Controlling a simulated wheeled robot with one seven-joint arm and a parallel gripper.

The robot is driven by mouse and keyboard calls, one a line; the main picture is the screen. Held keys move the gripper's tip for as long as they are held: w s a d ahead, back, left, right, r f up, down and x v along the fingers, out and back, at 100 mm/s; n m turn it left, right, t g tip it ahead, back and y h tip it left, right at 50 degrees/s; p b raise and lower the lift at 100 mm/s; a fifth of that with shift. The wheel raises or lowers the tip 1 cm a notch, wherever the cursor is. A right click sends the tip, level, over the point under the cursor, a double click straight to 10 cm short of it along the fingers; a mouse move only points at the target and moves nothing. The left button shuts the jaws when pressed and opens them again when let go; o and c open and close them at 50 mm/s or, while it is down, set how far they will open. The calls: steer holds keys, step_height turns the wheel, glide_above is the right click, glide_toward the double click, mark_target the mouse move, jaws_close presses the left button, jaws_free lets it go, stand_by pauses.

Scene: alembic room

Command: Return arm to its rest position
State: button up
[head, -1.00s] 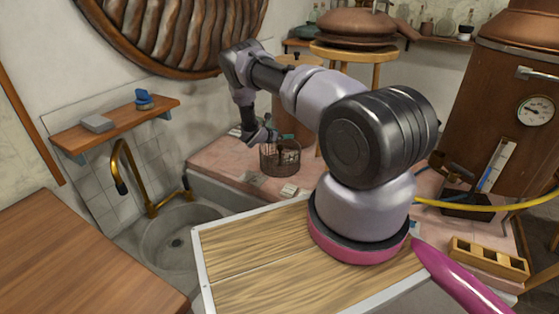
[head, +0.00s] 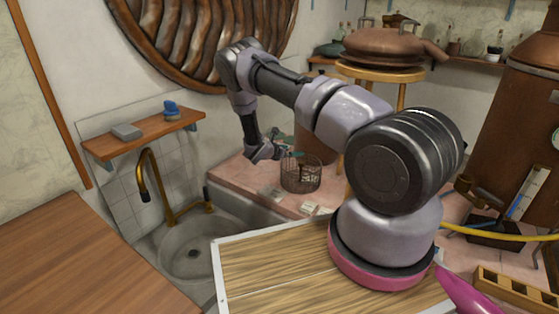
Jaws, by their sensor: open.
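My gripper (head: 270,154) hangs at the end of my bent arm in the head view. It is small and dark at this distance, with its jaws open. It is above the pink tiled counter, just left of a round wire basket (head: 300,173). Something greenish shows near the gripper and the basket rim; I cannot tell what it is.
A sink (head: 190,250) with a brass tap (head: 150,180) lies left of the gripper. A wall shelf (head: 140,135) holds a blue brush (head: 171,109) and a grey block (head: 126,131). A wooden stool (head: 385,73) carries a copper vessel (head: 390,47). A wooden worktop (head: 80,262) fills the lower left.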

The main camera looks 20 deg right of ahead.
steer(key=shift+r, duration=0.1)
steer(key=s+r+m+g+y, duration=0.15)
steer(key=s+r+m, duration=0.3)
steer(key=r, duration=0.55)
steer(key=s+r+m+g+y, duration=0.15)
steer(key=s+r+m, duration=0.35)
steer(key=r, duration=0.6)
steer(key=s+r+m+g+y, duration=0.15)
steer(key=s+r+m, duration=0.25)
steer(key=r+m, duration=0.45)
steer(key=s+a+r+m+t+y, duration=0.1)
steer(key=s+a+r+m+y, duration=0.2)
steer(key=s+r, duration=0.4)
steer(key=s+a+r+m+t+y, duration=0.2)
steer(key=s+r, duration=0.5)
steer(key=s, duration=0.6)
steer(key=s+a+r+m+t+y, duration=0.1)
steer(key=s+a+r+m+y, duration=0.3)
steer(key=s+a+r, duration=0.3)
steer(key=s+m, duration=0.1)
steer(key=s, duration=0.2)
steer(key=shift+a+r+t, duration=0.15)
steer(key=shift+a+t, duration=0.1)
steer(key=shift+t, duration=0.1)
